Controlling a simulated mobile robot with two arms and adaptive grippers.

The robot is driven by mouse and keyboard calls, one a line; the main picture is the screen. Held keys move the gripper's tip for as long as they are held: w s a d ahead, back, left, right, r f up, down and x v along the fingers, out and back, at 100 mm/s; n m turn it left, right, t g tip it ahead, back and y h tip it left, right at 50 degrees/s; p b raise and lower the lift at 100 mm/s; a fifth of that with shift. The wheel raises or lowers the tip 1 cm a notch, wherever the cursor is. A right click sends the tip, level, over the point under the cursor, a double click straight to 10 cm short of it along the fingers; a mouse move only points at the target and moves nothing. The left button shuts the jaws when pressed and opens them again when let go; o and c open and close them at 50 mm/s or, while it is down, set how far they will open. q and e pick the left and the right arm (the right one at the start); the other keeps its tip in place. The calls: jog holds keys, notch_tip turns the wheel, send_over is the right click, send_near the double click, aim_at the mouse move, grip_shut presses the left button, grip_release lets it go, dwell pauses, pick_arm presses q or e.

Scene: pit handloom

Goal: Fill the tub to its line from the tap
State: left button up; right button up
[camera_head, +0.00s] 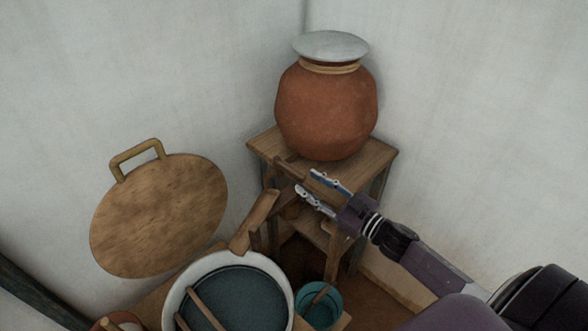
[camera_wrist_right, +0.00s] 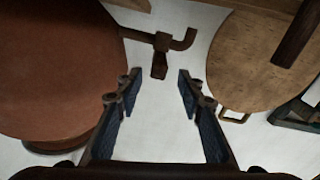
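A white-rimmed round tub (camera_head: 172,296) with a dark teal inside stands at the bottom of the head view; no fill line can be made out. A clay pot (camera_head: 326,110) with a pale lid sits on a wooden stool. A brown tap (camera_wrist_right: 190,38) with a short lever (camera_wrist_right: 160,62) juts from the pot in the wrist view. In the head view its area is partly hidden by my right gripper (camera_head: 322,190). That gripper is open and empty, its fingers pointing toward the tap with a gap between. My left gripper is not in view.
A round wooden board (camera_head: 160,215) with a handle leans at the left wall. A wooden piece (camera_head: 254,222) slants down to the tub's rim. A small teal bucket (camera_head: 334,302) stands right of the tub. The stool (camera_head: 375,157) stands in the corner near the walls.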

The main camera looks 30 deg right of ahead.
aim_at(293, 173)
jog(key=p+x, duration=0.1)
jog(key=x, duration=0.4)
jog(key=shift+w, duration=0.2)
jog(key=shift+x, duration=0.8)
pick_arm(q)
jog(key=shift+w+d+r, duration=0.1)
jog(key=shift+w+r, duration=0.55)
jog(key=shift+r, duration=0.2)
pick_arm(e)
jog(key=shift+f, duration=0.15)
jog(key=shift+c, duration=0.8)
jog(key=c, duration=0.8)
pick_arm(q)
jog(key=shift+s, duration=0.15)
pick_arm(e)
jog(key=shift+a, duration=0.1)
